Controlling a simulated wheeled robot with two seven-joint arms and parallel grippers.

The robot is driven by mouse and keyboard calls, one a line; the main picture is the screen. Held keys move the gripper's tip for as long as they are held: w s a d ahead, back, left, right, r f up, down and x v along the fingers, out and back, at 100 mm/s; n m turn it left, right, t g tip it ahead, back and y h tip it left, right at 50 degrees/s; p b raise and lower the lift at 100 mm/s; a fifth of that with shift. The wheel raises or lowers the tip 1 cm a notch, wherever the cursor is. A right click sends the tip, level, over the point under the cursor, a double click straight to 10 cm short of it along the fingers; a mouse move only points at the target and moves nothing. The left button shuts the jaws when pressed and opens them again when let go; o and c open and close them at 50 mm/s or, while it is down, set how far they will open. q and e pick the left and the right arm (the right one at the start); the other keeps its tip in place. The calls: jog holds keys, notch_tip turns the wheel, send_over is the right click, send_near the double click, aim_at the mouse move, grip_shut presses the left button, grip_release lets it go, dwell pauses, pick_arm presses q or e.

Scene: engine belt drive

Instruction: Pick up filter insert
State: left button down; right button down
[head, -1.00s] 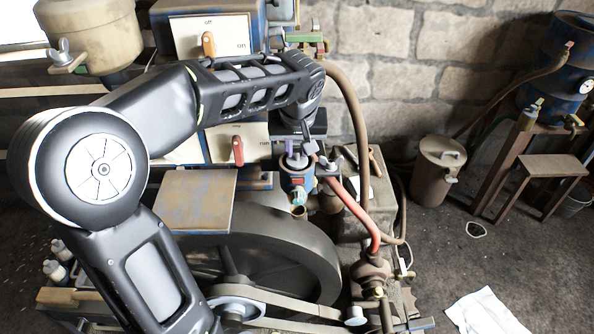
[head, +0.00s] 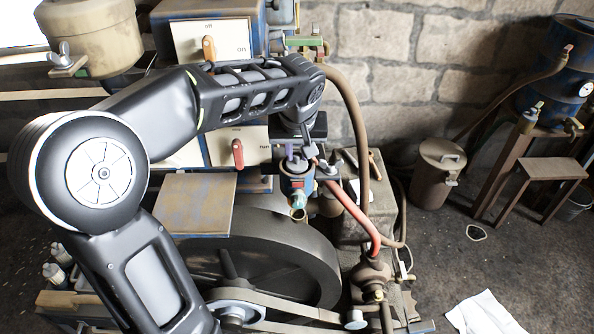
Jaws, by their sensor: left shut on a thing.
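My left arm reaches in from the left and bends down over the blue filter housing (head: 297,187), a small upright cup with a red patch on its front. My left gripper (head: 301,158) points down at the top of this housing and is shut on the filter insert (head: 296,166), a small pale purple piece at the housing's mouth. The lower part of the insert is hidden in the housing. The fingers are small and partly hidden by the wrist. My right gripper is not in view.
A red hose (head: 352,208) and a brown hose (head: 352,120) run close on the right of the housing. A large dark flywheel (head: 305,257) lies below. A switch box with a red lever (head: 238,153) stands left.

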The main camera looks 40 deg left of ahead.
pick_arm(q)
jog(key=shift+r, duration=0.15)
notch_tip(320, 180, up, 10)
dwell(0.4)
jog(key=shift+f, duration=0.2)
dwell(0.4)
